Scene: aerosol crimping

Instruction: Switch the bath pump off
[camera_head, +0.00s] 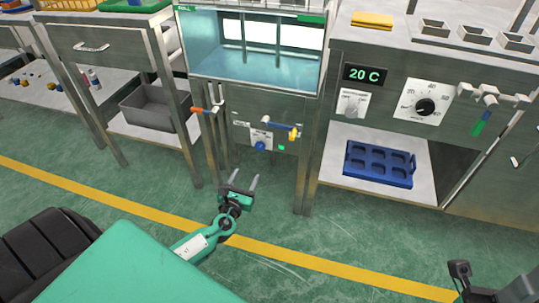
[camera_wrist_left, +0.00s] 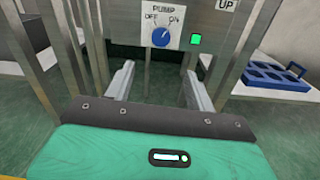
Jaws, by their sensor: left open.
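The bath pump switch is a blue round knob (camera_head: 260,146) on a white plate under the water bath (camera_head: 255,70). In the left wrist view the knob (camera_wrist_left: 160,37) sits below the labels PUMP, OFF and ON, and its pale mark points up right, towards ON. A green lamp (camera_wrist_left: 196,39) is lit beside it. My left gripper (camera_head: 245,177) is open and empty, in front of and below the knob and apart from it. In the left wrist view its fingers (camera_wrist_left: 158,72) point towards the panel. My right gripper (camera_head: 461,270) shows only partly at the bottom right.
Metal legs (camera_head: 303,165) flank the panel. A blue tray (camera_head: 378,163) lies on the right shelf, a grey bin (camera_head: 155,106) on the left one. The floor in front is clear.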

